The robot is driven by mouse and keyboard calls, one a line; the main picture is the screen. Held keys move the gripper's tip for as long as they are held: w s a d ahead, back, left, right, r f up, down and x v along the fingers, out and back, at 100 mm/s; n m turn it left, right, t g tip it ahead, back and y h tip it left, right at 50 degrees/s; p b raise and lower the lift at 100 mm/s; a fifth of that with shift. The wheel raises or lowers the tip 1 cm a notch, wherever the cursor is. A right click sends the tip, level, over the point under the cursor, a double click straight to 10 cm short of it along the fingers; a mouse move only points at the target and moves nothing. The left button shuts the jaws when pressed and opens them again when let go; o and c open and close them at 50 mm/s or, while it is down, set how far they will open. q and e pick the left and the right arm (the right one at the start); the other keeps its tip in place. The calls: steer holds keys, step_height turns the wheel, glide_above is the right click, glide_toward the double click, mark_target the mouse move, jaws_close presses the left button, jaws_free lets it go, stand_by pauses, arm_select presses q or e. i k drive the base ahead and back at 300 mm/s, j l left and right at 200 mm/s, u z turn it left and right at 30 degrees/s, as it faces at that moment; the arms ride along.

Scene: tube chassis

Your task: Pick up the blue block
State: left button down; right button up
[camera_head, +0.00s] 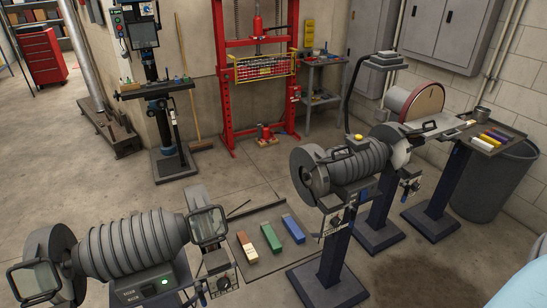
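A blue block (293,228) lies on a flat dark tray (268,262) in the lower middle of the head view.
A grey grinder (130,245) stands left of the tray, and another grinder (350,165) on a pedestal stands to its right. A farther tray (470,138) at the right holds several coloured bars. A red press frame (225,110) stands behind. Open floor (110,185) lies at left.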

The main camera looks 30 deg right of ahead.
mark_target(299, 237)
steer(key=z, duration=1.25)
